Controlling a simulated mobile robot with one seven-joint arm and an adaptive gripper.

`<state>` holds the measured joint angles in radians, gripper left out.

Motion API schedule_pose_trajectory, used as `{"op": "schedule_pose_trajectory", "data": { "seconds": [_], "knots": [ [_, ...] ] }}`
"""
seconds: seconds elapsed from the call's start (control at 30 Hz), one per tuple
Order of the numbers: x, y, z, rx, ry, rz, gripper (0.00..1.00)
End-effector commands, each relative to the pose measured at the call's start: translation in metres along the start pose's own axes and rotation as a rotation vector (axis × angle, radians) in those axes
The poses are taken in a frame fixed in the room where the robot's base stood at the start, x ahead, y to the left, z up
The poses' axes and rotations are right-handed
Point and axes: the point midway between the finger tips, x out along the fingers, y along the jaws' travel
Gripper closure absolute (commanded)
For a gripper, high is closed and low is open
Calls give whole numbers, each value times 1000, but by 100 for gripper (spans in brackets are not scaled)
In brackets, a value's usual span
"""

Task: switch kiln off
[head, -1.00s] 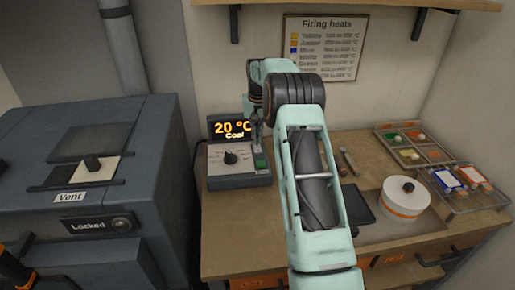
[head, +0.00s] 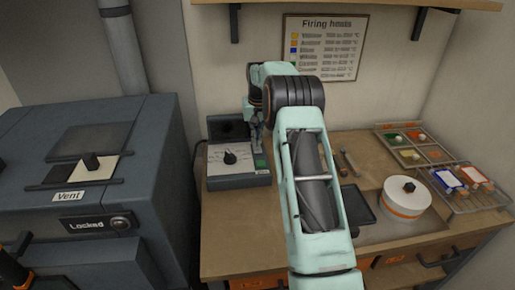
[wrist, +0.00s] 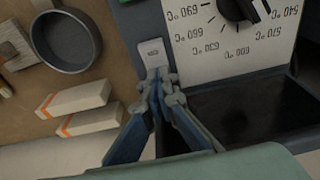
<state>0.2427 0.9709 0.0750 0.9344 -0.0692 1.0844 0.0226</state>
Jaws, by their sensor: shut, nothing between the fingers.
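The kiln controller (head: 238,181) is a grey box on the bench with a dial (head: 230,157), a green patch (head: 260,163) at its right and a dark, blank display (head: 228,129). My gripper (head: 257,146) is shut and empty at the controller's right side. In the wrist view its fingertips (wrist: 158,80) are together at the lower end of a pale switch plate (wrist: 152,53); I cannot tell whether they touch it. The numbered dial (wrist: 237,8) and the dark display (wrist: 245,112) also show there. The kiln (head: 150,170) stands at the left, its front label reading "Locked".
On the bench (head: 235,225) at the right are a round white pot with an orange band (head: 404,205), a sectioned tray (head: 376,128) and a wire rack (head: 481,205). A firing chart (head: 325,47) hangs on the wall. A shelf (head: 350,5) is above.

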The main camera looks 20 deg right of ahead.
Motion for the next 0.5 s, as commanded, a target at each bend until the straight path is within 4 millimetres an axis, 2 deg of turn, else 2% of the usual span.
{"op": "schedule_pose_trajectory", "data": {
  "seconds": [0.17,0.5],
  "knots": [
    [-3,0,2,0,-8,0,100],
    [-32,0,-4,0,-5,0,100]
  ]
}}
